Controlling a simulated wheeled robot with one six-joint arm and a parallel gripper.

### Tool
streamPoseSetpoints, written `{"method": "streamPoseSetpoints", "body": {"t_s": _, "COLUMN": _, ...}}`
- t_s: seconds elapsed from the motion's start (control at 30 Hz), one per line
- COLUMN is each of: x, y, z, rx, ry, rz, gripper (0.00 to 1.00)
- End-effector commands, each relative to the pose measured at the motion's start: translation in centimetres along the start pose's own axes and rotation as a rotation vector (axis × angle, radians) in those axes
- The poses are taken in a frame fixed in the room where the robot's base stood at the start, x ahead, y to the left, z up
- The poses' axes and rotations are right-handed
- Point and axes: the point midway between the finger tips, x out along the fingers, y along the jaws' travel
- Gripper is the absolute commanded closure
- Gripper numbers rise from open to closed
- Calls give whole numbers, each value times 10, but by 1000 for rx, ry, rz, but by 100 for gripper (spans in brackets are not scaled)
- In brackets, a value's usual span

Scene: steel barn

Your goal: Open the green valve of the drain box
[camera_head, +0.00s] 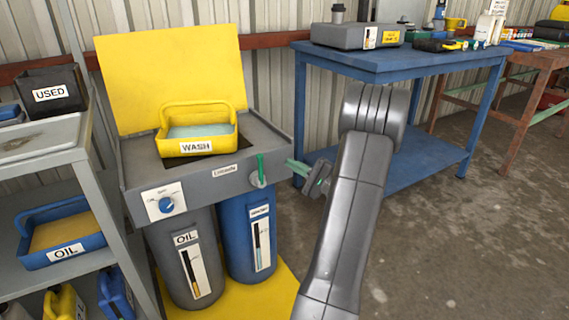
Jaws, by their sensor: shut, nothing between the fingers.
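The drain box (140,168) is a grey cabinet top with its yellow lid (170,75) raised at the back. Its green valve (260,167) is a slim lever on a round grey mount at the right of the front panel. The lever points about straight up. My gripper (290,164) has greenish fingers, is shut and empty, and is just right of the valve, pointing left towards it. The fingertips look apart from the lever, though the depth between them is hard to judge.
Grey OIL (190,255) and blue (240,240) drums stand below. A grey shelf (95,200) is at left, a blue workbench (420,62) at right. Open floor lies right.

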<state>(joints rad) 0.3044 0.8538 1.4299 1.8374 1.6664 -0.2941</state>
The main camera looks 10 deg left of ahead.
Motion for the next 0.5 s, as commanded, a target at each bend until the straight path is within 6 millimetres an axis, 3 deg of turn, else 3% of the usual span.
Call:
{"method": "streamPoseSetpoints", "body": {"t_s": 0.03, "x": -12, "y": -9, "z": 2, "rx": 0, "ry": 4, "rz": -2, "gripper": 100}}
{"method": "streamPoseSetpoints", "body": {"t_s": 0.2, "x": -47, "y": -17, "z": 4, "rx": 1, "ry": 3, "rz": -2, "gripper": 100}}
{"method": "streamPoseSetpoints", "body": {"t_s": 0.5, "x": -75, "y": -23, "z": 5, "rx": -1, "ry": 0, "rz": 0, "gripper": 100}}
